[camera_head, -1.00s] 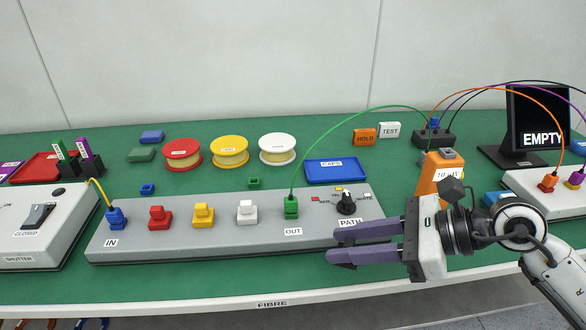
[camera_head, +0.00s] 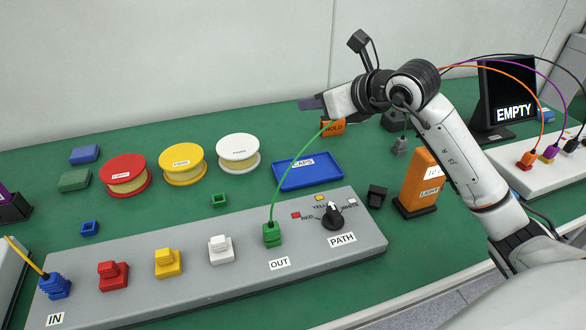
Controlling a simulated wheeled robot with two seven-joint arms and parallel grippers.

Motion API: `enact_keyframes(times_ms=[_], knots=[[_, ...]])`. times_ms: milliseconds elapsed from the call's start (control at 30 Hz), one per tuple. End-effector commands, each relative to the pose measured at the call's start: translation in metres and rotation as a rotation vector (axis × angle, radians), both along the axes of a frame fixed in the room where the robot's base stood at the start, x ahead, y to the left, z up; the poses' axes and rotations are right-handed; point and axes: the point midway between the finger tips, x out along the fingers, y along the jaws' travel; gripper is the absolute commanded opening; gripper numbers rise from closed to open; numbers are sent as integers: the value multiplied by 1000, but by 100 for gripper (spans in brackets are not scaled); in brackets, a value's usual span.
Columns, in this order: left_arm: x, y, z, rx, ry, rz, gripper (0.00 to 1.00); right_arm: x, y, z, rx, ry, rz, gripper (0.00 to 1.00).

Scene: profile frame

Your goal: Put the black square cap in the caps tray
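The blue caps tray (camera_head: 318,182), labelled CAPS, lies behind the grey panel and looks empty. A small black square piece (camera_head: 377,196), seemingly the black square cap, rests on the green table between the panel's right end and the orange light meter (camera_head: 420,180). My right gripper (camera_head: 312,103) is raised at the back, above and beyond the tray, pointing left, apart from the cap. Its fingers overlap in this view, so their opening is unclear. Nothing shows held in it. My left gripper is out of view.
The grey panel (camera_head: 205,285) carries coloured connectors, a green cable and a PATH knob (camera_head: 332,217). Red (camera_head: 125,175), yellow (camera_head: 183,165) and white (camera_head: 238,154) spools stand behind it. The orange HOLD block (camera_head: 333,129) is below the gripper. Small green (camera_head: 219,201) and blue (camera_head: 89,228) square pieces lie loose.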

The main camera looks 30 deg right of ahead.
Motion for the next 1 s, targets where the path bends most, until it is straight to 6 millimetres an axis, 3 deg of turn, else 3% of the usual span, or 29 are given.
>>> enact_keyframes(times_ms=[33, 333, 1000], knots=[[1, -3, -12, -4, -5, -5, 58, 0, 0, -17, -1, -1, 0, 0], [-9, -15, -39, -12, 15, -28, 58, -1, 0, -52, -1, -2, 2, 0], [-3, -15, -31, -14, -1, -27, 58, -1, 0, -52, 0, -2, 3, 0]])
